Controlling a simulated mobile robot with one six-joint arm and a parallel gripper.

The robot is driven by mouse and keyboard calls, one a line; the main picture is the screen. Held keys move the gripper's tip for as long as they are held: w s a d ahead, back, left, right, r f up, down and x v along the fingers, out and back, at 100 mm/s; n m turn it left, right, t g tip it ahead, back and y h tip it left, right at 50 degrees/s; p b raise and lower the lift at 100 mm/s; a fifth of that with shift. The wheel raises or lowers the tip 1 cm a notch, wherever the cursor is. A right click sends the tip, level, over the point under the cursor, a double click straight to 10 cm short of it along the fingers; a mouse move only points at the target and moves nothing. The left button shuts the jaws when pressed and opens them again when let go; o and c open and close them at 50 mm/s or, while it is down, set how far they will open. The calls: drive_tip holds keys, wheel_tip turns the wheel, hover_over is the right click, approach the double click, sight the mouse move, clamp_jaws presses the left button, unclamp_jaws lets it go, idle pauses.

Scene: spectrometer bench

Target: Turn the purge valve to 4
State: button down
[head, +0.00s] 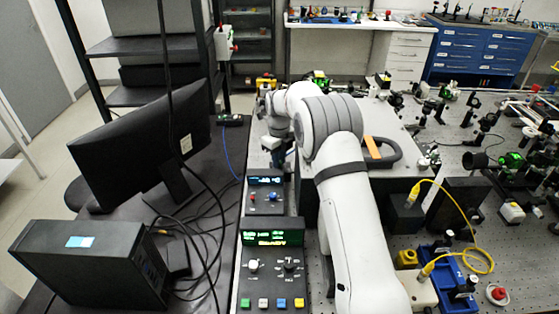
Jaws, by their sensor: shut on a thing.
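My gripper (278,158) is small and dark in the head view, pointing down at the end of my white arm, behind the small blue-display box. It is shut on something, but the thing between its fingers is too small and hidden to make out. I cannot pick out the purge valve or its number marks for sure. A control box (271,290) with a green display stands in front, with a white knob (253,266), a dial (290,266) and several coloured buttons. My gripper is well away from those controls.
A small box (266,181) with a blue display stands behind the control box. A monitor (140,140) and a black computer case (90,262) stand on the left. Optics and a yellow cable (462,255) crowd the right bench. A handled dark block (383,152) lies beside my arm.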

drive_tip(key=c, duration=1.3)
unclamp_jaws()
drive_tip(key=shift+c, duration=0.2)
drive_tip(key=shift+r, duration=0.1)
wheel_tip(320, 180, up, 8)
drive_tip(key=shift+f+b, duration=0.2)
drive_tip(key=shift+b, duration=0.5)
